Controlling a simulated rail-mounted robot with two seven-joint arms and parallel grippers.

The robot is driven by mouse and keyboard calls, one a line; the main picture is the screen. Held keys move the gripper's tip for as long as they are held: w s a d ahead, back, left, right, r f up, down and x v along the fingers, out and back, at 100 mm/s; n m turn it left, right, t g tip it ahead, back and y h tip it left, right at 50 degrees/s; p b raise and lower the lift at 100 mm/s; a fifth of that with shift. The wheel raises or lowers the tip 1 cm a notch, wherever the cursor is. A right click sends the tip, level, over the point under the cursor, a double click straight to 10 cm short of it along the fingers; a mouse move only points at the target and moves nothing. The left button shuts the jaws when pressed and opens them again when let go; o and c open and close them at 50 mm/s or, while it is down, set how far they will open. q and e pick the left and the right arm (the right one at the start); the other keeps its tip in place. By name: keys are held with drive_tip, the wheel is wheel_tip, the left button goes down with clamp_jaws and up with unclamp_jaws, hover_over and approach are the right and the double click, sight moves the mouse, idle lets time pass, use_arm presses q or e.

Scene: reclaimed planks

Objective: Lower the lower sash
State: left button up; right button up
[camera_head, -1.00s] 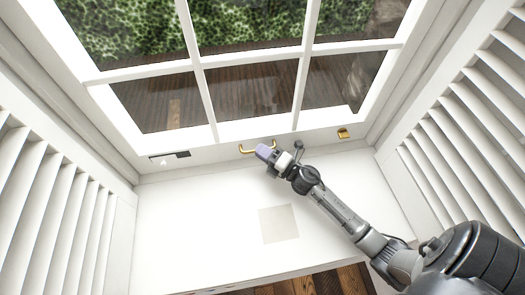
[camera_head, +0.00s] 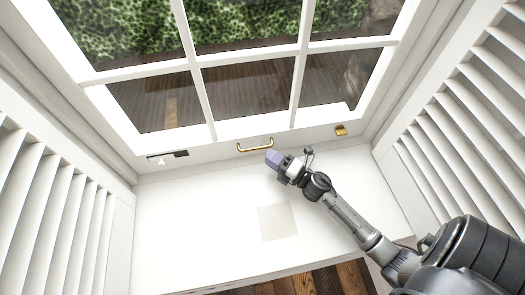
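The lower sash (camera_head: 228,128) is a white window frame with several panes. I cannot tell if there is a gap under the rail. My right gripper (camera_head: 272,158), with lilac fingertips, is just below and right of the handle, over the sill, and appears apart from it. Nothing shows in its fingers, but its opening is too small to make out. My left gripper is not in view.
The white sill (camera_head: 190,225) is clear except for a pale square (camera_head: 278,222). A brass piece (camera_head: 341,130) sits right of the handle and a dark fitting (camera_head: 167,157) left. Louvred shutters stand at the left (camera_head: 60,210) and right (camera_head: 470,120).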

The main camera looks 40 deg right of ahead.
drive_tip(key=v, duration=0.8)
drive_tip(key=shift+s+f, duration=0.1)
drive_tip(key=shift+s, duration=0.1)
drive_tip(key=shift+s+d, duration=0.1)
drive_tip(key=shift+s, duration=0.3)
